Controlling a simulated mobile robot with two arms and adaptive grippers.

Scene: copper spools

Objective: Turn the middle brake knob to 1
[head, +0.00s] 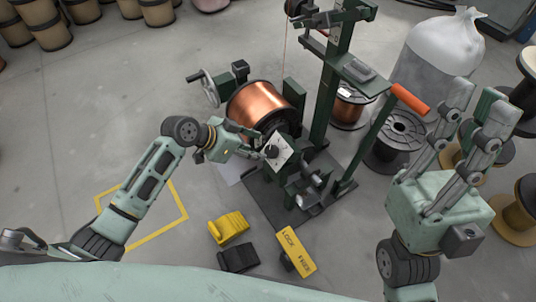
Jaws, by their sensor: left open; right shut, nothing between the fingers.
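A white dial plate (283,153) with a black knob (271,151) sits on the dark green machine, in front of the copper spool (262,104). I take it to be the brake knob; its numbers and pointer are too small to read, and I make out no other knob clearly. My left gripper (260,144) is open, its fingers reaching toward the knob from the left. I cannot tell whether they touch it. My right gripper (482,98) is shut and empty, raised at the right, well away from the knob.
The machine's green upright (327,90) and an orange-handled lever (409,99) stand right of the dial. Empty spools (397,135) and a white sack (440,50) are at right.

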